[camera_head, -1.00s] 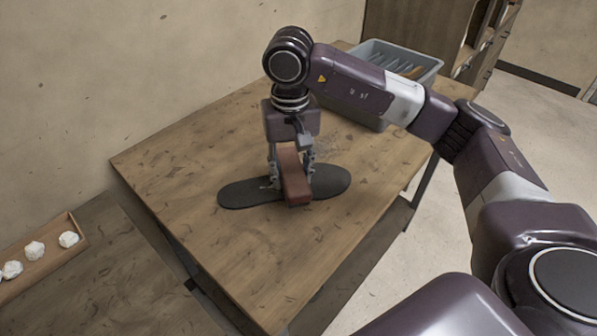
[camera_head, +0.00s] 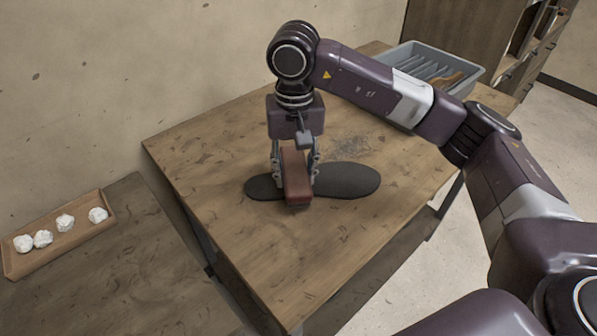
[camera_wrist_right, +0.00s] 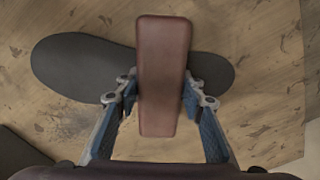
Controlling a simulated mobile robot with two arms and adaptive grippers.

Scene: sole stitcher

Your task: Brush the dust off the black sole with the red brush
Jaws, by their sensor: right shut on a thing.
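The black sole (camera_head: 348,181) lies flat on the wooden table, and it also shows in the right wrist view (camera_wrist_right: 82,68). My right gripper (camera_head: 296,172) is shut on the red brush (camera_head: 295,178), whose long brown-red back also shows in the right wrist view (camera_wrist_right: 162,75). The brush crosses over the sole, nearer its left end in the head view. Its bristles are hidden, so I cannot tell whether they touch the sole. Grey dust (camera_head: 350,145) is scattered on the table just behind the sole. My left gripper is not in view.
A grey bin (camera_head: 478,72) with several flat pieces stands at the table's back right. A shallow tray (camera_head: 62,241) with several white crumpled lumps lies on a lower dark surface at left. The wooden table's front (camera_head: 300,262) is clear.

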